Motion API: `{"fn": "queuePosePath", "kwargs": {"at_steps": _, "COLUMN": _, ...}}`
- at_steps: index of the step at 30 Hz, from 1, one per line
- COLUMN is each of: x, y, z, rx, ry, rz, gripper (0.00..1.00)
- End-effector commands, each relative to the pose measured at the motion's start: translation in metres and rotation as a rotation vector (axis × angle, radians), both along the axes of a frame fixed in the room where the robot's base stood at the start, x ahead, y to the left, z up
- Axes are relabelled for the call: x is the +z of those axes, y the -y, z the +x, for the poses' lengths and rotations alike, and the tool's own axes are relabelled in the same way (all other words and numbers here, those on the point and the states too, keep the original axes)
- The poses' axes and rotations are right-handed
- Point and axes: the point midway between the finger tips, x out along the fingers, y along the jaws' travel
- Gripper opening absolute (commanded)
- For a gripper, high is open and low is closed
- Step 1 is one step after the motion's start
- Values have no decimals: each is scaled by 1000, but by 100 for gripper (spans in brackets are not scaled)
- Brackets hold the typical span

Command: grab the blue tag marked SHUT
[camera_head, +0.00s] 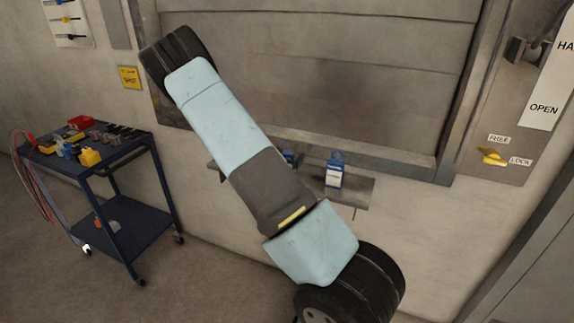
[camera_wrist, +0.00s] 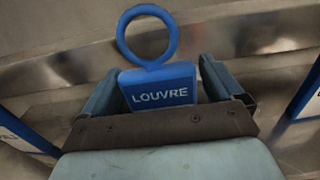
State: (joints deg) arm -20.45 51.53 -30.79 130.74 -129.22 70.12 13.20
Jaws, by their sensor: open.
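In the wrist view, a blue tag (camera_wrist: 160,88) with a ring on top reads LOUVRE. It stands between the two fingers of my gripper (camera_wrist: 158,72), which are open on either side of it. Its lower part is hidden behind my gripper, so I cannot read whether it says SHUT. Parts of two more blue-and-white tags show at the left edge (camera_wrist: 28,135) and right edge (camera_wrist: 306,95), their words cut off. My arm hides the gripper there.
A narrow metal shelf (camera_head: 355,190) runs under the large louvre panel (camera_head: 370,70). A dark blue cart (camera_head: 120,155) with small items stands left. A yellow handle (camera_head: 492,156) between FREE and LOCK labels is at the right. Floor between cart and my arm is clear.

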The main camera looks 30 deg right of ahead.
Motion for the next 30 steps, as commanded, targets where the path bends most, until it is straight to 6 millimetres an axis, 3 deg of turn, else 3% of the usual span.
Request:
{"fn": "queuePosePath", "kwargs": {"at_steps": 2, "x": 0, "y": 0, "z": 0, "rx": 0, "ry": 0, "rz": 0, "gripper": 94}}
{"fn": "queuePosePath", "kwargs": {"at_steps": 19, "x": 0, "y": 0, "z": 0, "rx": 0, "ry": 0, "rz": 0, "gripper": 40}}
{"fn": "queuePosePath", "kwargs": {"at_steps": 30, "x": 5, "y": 0, "z": 0, "rx": 0, "ry": 2, "rz": 0, "gripper": 38}}
